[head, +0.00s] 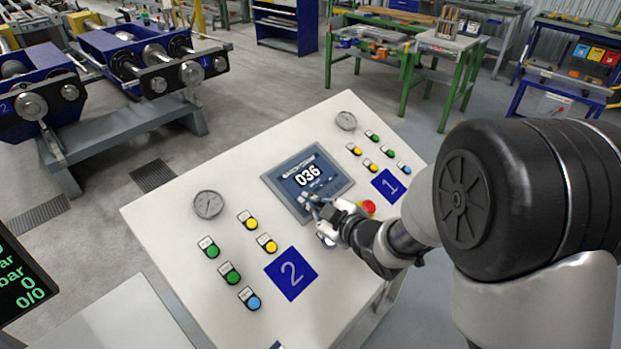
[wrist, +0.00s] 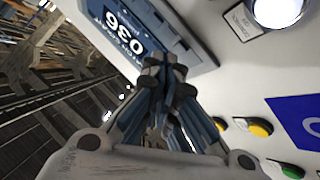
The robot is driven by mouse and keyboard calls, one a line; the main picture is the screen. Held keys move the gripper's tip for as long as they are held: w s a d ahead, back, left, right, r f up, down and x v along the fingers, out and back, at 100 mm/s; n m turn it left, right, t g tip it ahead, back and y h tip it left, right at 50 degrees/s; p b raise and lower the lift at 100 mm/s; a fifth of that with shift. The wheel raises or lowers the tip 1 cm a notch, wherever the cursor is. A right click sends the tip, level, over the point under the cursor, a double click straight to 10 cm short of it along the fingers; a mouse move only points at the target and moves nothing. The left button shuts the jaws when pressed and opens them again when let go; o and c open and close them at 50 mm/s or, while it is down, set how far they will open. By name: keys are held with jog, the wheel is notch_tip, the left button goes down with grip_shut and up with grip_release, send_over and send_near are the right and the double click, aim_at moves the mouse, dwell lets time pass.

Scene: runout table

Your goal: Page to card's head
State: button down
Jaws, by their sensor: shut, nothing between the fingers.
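The display (head: 307,178) is a dark blue screen in a grey frame, set in the sloping white console panel. It reads 036 in large white digits with smaller text above and below. In the wrist view the display (wrist: 128,38) appears upside down, with the 036 legible. My gripper (head: 316,203) is shut and empty, with its fingertips at the lower edge of the screen. In the wrist view the gripper (wrist: 164,72) covers part of the screen's edge. I cannot tell whether the tips touch the screen. No separate card shows.
A red button (head: 369,207) sits just right of my gripper. A dark monitor (head: 20,280) stands at the left edge.

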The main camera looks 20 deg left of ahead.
jog(key=shift+s+d+r, duration=0.1)
jog(key=shift+r, duration=0.15)
notch_tip(320, 180, up, 6)
jog(key=d+p, duration=0.2)
jog(key=p, duration=0.1)
jog(key=shift+s+d+f+p, duration=0.25)
jog(key=shift+s+p, duration=0.1)
jog(key=shift+s, duration=0.1)
jog(key=shift+a, duration=0.1)
dwell(2.0)
jog(key=f+m+b, duration=0.1)
jog(key=f+m, duration=0.1)
jog(key=m, duration=0.4)
jog(key=w+f+m+b, duration=0.1)
jog(key=f+m, duration=0.1)
jog(key=m, duration=0.5)
jog(key=w+a+f+m+b, duration=0.1)
jog(key=m, duration=0.5)
jog(key=shift+w+f+t+h, duration=0.15)
jog(key=shift+f+t+h, duration=0.15)
jog(key=shift+f+h, duration=0.1)
